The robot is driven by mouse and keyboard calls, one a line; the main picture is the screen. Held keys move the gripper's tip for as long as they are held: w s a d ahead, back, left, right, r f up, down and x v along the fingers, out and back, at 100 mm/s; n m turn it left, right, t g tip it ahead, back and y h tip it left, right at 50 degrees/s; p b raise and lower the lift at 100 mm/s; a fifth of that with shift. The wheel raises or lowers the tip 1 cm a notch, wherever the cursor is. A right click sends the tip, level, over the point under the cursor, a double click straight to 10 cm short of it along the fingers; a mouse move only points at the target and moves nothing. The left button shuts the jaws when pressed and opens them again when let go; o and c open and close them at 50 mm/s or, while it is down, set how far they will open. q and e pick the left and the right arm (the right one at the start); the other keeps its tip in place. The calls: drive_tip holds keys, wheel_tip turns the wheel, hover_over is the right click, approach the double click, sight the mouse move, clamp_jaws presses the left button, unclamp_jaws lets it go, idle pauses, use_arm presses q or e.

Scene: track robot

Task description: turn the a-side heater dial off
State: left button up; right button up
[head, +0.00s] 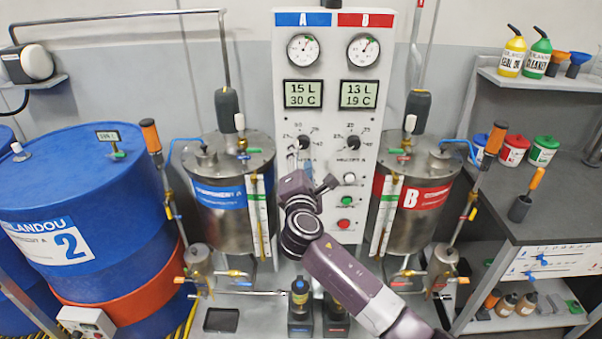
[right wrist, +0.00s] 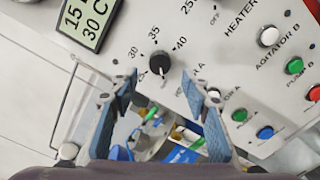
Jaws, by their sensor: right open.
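The A-side heater dial (head: 303,142) is a small black knob on the white control panel, below the A display. In the right wrist view the dial (right wrist: 159,64) shows between and just beyond my fingertips, with 30, 35 and 40 printed around it. I cannot tell exactly where its pointer stands. My right gripper (right wrist: 160,80) is open, its two blue-grey fingers apart on either side of the dial and seemingly not touching it. In the head view the right gripper (head: 300,165) is just below the dial, partly hidden by my wrist. My left gripper is not in view.
The B-side heater dial (head: 353,142) sits to the right on the same panel. Lit buttons (head: 346,200) are below it. The A tank (head: 225,215) and B tank (head: 418,215) flank the panel. Dark bottles (head: 300,298) stand at the panel's foot.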

drive_tip(key=s, duration=0.7)
drive_tip(key=s+d+f+m+g, duration=0.2)
drive_tip(key=d+f, duration=0.1)
drive_tip(key=f, duration=0.9)
drive_tip(key=s+d+f+m+g+b, duration=0.1)
drive_tip(key=s+d+f+m+g, duration=0.15)
drive_tip(key=f, duration=0.95)
drive_tip(key=s+d+f+m+g, duration=0.2)
drive_tip(key=d+f+g, duration=0.1)
drive_tip(key=f, duration=1)
drive_tip(key=s+d+f+m+g, duration=0.2)
drive_tip(key=s+d+f, duration=0.1)
drive_tip(key=s+f, duration=0.55)
drive_tip(key=s+d+f+m+g, duration=0.2)
drive_tip(key=s+d+f+m, duration=0.1)
drive_tip(key=s+f, duration=0.55)
drive_tip(key=s+d+f+m+g, duration=0.1)
drive_tip(key=s+d+f+m, duration=0.2)
drive_tip(key=s, duration=0.9)
drive_tip(key=s+d+f+m+g+b, duration=0.1)
drive_tip(key=s+d+f+m+g, duration=0.1)
drive_tip(key=s+f, duration=0.7)
drive_tip(key=s+d+f+m+g, duration=0.2)
drive_tip(key=s+d+f+m, duration=0.2)
drive_tip(key=s, duration=1.2)
wheel_tip(320, 180, down, 2)
drive_tip(key=shift+s+d+f+m+b, duration=0.25)
drive_tip(key=shift+m+b, duration=0.1)
drive_tip(key=shift+m, duration=0.3)
